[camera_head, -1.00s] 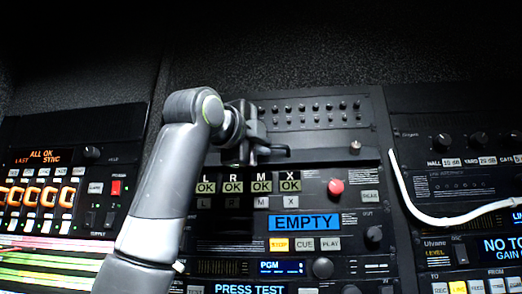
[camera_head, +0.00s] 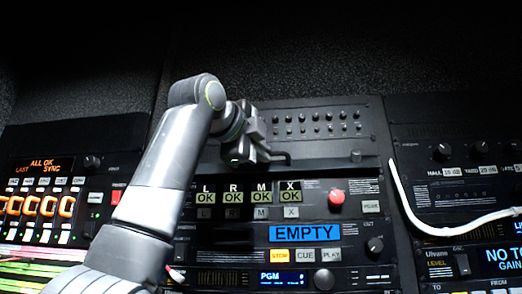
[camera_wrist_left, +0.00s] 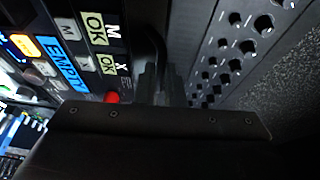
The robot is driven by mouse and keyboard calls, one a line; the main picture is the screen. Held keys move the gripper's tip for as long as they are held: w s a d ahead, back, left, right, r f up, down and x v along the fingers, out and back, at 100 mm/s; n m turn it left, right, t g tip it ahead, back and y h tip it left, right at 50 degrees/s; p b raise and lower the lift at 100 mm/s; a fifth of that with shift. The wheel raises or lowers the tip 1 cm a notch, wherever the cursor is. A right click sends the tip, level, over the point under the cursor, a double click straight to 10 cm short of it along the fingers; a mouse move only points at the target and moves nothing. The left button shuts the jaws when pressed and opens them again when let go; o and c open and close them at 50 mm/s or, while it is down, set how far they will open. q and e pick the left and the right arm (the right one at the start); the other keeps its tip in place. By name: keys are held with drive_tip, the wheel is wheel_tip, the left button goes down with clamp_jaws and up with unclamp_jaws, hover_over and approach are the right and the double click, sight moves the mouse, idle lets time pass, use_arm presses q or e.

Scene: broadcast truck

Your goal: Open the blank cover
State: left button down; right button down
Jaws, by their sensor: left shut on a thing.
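The blank cover (camera_head: 325,165) is a plain dark strip across the middle rack, between the knob panel above and the L R M X display below. A small round fastener (camera_head: 356,155) shows at its right. My left gripper (camera_head: 268,157) is at the cover's front and shut on its dark handle (camera_head: 280,155). In the left wrist view the fingers (camera_wrist_left: 155,88) close around a dark curved bar (camera_wrist_left: 154,45), which looks like the same handle. My gripper and arm hide the cover's left part. I cannot tell how far the cover is tilted. My right gripper is not in view.
A panel with rows of small knobs (camera_head: 318,122) lies just above. Below are the OK display (camera_head: 248,197), a red button (camera_head: 336,197) and an EMPTY screen (camera_head: 305,233). A white cable (camera_head: 408,195) hangs at right. Another rack (camera_head: 60,190) stands at left.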

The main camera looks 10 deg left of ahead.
use_arm(q)
drive_tip(key=c, duration=1.5)
unclamp_jaws()
drive_tip(key=shift+b+v, duration=3.75)
drive_tip(key=shift+v, duration=5.05)
drive_tip(key=shift+w, duration=0.1)
drive_tip(key=shift+c, duration=0.4)
